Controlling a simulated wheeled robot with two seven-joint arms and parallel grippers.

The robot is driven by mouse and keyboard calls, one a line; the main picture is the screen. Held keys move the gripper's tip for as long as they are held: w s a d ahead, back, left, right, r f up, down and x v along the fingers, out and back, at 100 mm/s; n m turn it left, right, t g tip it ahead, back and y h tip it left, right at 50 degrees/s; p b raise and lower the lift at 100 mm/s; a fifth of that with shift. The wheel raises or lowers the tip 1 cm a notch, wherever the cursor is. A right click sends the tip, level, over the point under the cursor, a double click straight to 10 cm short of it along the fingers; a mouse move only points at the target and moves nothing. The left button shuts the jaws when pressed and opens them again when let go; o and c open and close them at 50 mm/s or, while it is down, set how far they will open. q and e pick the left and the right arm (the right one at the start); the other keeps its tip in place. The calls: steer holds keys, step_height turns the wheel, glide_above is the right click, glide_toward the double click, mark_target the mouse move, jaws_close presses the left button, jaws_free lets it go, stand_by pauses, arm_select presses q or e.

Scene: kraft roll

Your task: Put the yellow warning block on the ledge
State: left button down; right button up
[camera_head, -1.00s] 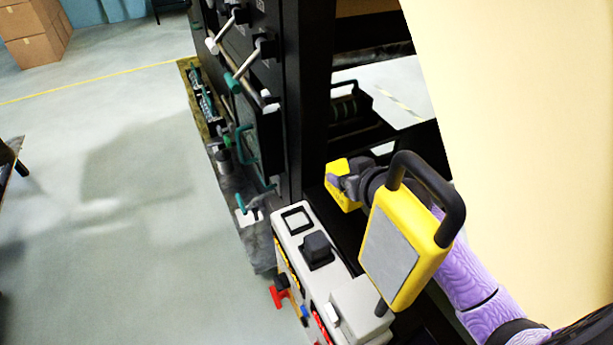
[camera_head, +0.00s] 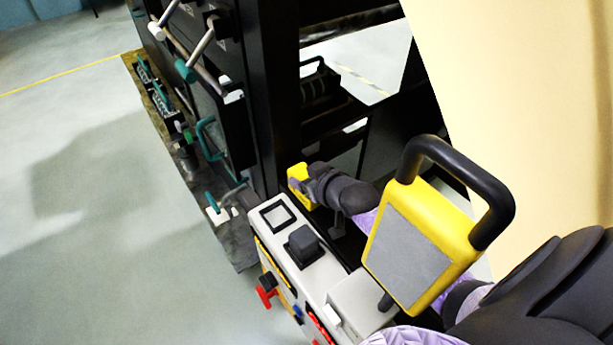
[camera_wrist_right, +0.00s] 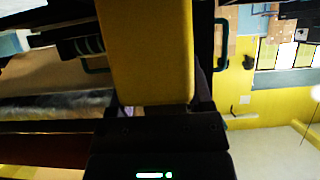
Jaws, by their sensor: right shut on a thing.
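The yellow warning block (camera_head: 299,184) is held at the far end of my right arm, beside the black machine post in the head view. In the right wrist view the block (camera_wrist_right: 150,50) fills the upper middle, between the two fingers. My right gripper (camera_head: 308,187) is shut on it; its fingers are partly hidden by the block and wrist. In the head view the block appears just beyond the far end of the grey control console; I cannot tell whether it touches anything. Which surface is the ledge is not clear. My left gripper is not in view.
A yellow pendant with a black handle (camera_head: 422,245) stands in front of my right forearm. The grey console (camera_head: 345,296) carries a black knob (camera_head: 304,243) and red parts. The black post (camera_head: 272,100) and machine frame rise beyond. Open floor (camera_head: 100,220) lies left.

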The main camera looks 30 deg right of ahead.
steer(key=o, duration=1.3)
steer(key=shift+o, duration=0.2)
steer(key=shift+s+r, duration=0.1)
steer(key=shift+r, duration=0.05)
steer(key=p+v, duration=0.3)
steer(key=v, duration=0.8)
steer(key=shift+s, duration=0.3)
steer(key=shift+d+r, duration=0.1)
